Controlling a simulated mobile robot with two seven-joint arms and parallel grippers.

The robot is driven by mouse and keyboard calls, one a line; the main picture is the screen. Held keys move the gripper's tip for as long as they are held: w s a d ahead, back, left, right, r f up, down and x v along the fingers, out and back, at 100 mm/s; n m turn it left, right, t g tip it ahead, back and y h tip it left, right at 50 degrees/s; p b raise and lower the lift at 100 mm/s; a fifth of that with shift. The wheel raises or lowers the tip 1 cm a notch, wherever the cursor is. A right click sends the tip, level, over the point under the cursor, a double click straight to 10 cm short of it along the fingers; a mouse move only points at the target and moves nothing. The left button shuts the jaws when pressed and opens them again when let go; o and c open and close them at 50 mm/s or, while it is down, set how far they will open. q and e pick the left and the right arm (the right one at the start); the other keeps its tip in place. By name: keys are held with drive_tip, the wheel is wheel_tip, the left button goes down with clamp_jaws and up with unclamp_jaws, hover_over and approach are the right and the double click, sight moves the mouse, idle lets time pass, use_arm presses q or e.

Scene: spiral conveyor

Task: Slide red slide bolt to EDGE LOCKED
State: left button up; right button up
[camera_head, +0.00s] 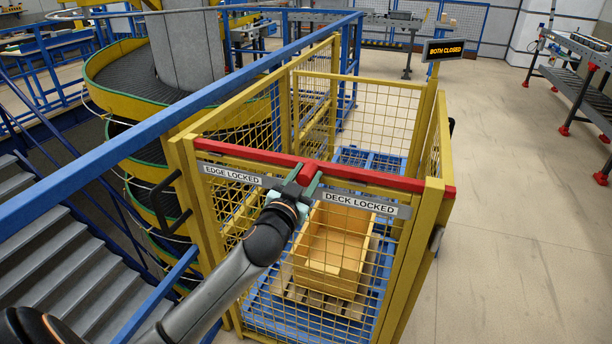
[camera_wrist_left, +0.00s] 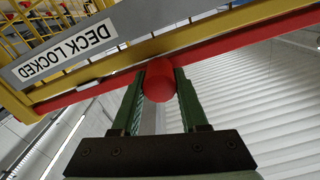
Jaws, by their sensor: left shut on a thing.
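The red slide bolt (camera_head: 380,179) is a long bar along the top of the yellow mesh gate. A round red knob (camera_wrist_left: 158,80) on it shows in the left wrist view. My left gripper (camera_head: 306,178) is shut on this knob, with a green finger on each side in the left wrist view (camera_wrist_left: 159,88). The EDGE LOCKED plate (camera_head: 231,175) is left of the gripper and the DECK LOCKED plate (camera_head: 360,204) is right of it. The bar reaches across both gate posts, farther past the right one. My right gripper is not in view.
A yellow mesh cage (camera_head: 385,115) holds a yellow crate (camera_head: 330,272) on a pallet. A blue rail (camera_head: 130,150) runs diagonally at left, beside a spiral conveyor (camera_head: 125,85) and stairs (camera_head: 60,265).

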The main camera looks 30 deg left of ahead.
use_arm(q)
clamp_jaws()
idle(0.8)
